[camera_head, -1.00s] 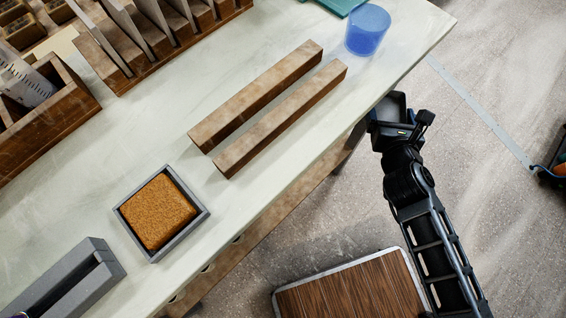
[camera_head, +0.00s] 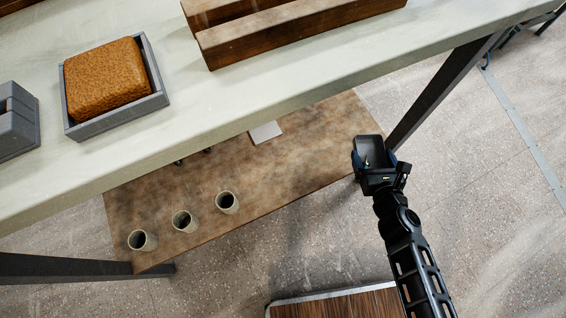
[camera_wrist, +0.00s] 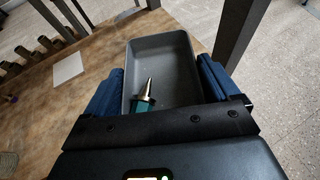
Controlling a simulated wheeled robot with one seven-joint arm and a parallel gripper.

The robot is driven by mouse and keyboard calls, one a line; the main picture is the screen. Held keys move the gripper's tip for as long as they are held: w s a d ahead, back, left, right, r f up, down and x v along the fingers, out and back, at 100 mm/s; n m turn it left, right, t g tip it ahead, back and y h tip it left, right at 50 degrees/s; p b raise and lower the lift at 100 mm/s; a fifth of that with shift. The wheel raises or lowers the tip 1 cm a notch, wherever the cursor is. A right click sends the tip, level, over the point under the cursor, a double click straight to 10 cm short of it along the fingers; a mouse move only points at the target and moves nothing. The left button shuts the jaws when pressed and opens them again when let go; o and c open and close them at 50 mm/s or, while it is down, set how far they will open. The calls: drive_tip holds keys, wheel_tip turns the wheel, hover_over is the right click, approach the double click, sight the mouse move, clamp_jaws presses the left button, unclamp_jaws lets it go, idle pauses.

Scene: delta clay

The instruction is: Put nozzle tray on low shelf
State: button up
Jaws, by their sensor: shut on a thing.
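The nozzle tray (camera_wrist: 157,55) is a small dark grey open box with a metal-tipped nozzle (camera_wrist: 146,97) with a teal base lying in it. My gripper (camera_wrist: 160,92) is shut on the tray, with blue pads against its two sides. In the head view the tray (camera_head: 369,147) is held at the right end of the low shelf (camera_head: 310,150), a brown board under the table. From these views I cannot tell whether the tray touches the shelf.
Several cups, one of them here (camera_head: 227,202), stand along the shelf's front left. A white card (camera_head: 265,132) lies toward its back. A dark table leg (camera_head: 440,95) rises close to the tray. The tabletop (camera_head: 300,95) overhangs the shelf. The shelf's middle right is bare.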

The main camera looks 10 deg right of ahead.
drive_tip(key=shift+s+d+f, duration=0.1)
drive_tip(key=shift+f, duration=0.45)
drive_tip(key=b, duration=0.9)
hover_over(333, 154)
drive_tip(key=s, duration=0.1)
drive_tip(key=f, duration=0.6)
drive_tip(key=shift+d+f, duration=0.15)
drive_tip(key=shift+d, duration=0.2)
drive_tip(key=shift+w+a+f, duration=0.3)
drive_tip(key=shift+w+a, duration=0.1)
drive_tip(key=shift+w, duration=0.15)
wheel_tip(333, 154, down, 4)
drive_tip(key=b, duration=0.4)
drive_tip(key=shift+r, duration=0.1)
drive_tip(key=shift+b, duration=0.3)
drive_tip(key=o, duration=0.8)
